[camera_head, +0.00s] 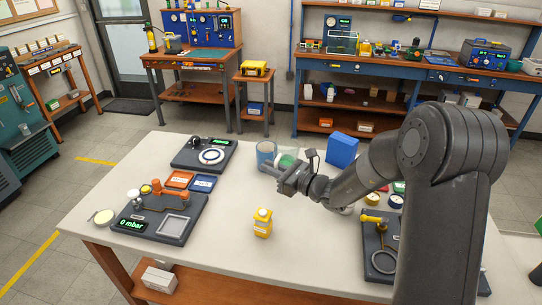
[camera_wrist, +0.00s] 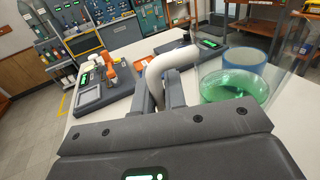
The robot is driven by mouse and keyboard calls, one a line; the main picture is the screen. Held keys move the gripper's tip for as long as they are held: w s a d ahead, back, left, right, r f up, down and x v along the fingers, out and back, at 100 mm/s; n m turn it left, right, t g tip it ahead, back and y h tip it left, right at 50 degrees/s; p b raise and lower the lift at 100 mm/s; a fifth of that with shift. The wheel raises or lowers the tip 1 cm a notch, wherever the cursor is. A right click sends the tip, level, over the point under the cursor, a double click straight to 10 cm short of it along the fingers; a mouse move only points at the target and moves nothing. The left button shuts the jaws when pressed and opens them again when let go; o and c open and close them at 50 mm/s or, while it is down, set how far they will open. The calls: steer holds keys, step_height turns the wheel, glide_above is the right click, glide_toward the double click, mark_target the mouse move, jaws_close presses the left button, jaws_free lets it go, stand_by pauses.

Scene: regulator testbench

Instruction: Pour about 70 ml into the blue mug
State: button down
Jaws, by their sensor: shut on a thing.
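The blue mug (camera_head: 266,151) stands on the pale table near its far edge. In the wrist view its blue wall and rim (camera_wrist: 240,70) show behind a clear jug (camera_wrist: 292,60). My gripper (camera_head: 279,176) is shut on the jug's thick pale curved handle (camera_wrist: 168,62). Green liquid (camera_wrist: 232,88) lies in the jug; it also shows in the head view (camera_head: 287,160). The jug is right beside the mug. I cannot tell whether they touch or how far the jug is tilted. No liquid stream is visible. The mug's inside is mostly hidden.
A dark device with a round plate (camera_head: 210,155) stands left of the mug. A device reading "0 mbar" (camera_head: 160,218) is at the front left. A yellow bottle (camera_head: 262,222) stands near the table's middle. A blue box (camera_head: 342,149) is behind my arm. The front middle is clear.

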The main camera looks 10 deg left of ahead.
steer(key=w+a+f, duration=0.1)
steer(key=a+f, duration=0.1)
steer(key=a, duration=0.6)
steer(key=w+a+f, duration=0.2)
steer(key=a, duration=0.7)
steer(key=shift+f, duration=0.2)
steer(key=shift+w+d+f+m, duration=0.15)
steer(key=shift+w+m, duration=0.05)
steer(key=shift+m, duration=0.1)
steer(key=shift+w+d+f+m+t+y, duration=0.35)
steer(key=shift+f+m, duration=0.25)
steer(key=shift+m, duration=0.3)
steer(key=w+d+r+m+t+y, duration=0.1)
steer(key=w+d+r+m+t, duration=0.2)
steer(key=r+m, duration=0.6)
steer(key=shift+w+d+r+m, duration=0.15)
steer(key=shift+w+d+m, duration=0.6)
steer(key=shift+w+m, duration=0.4)
steer(key=shift+w+d+r+m+t+p, duration=0.15)
steer(key=shift+r+m+t, duration=0.1)
steer(key=shift+m+t, duration=0.15)
steer(key=shift+w+d+r+m+t+p, duration=0.15)
steer(key=shift+r+m+t, duration=0.1)
steer(key=shift+m, duration=0.2)
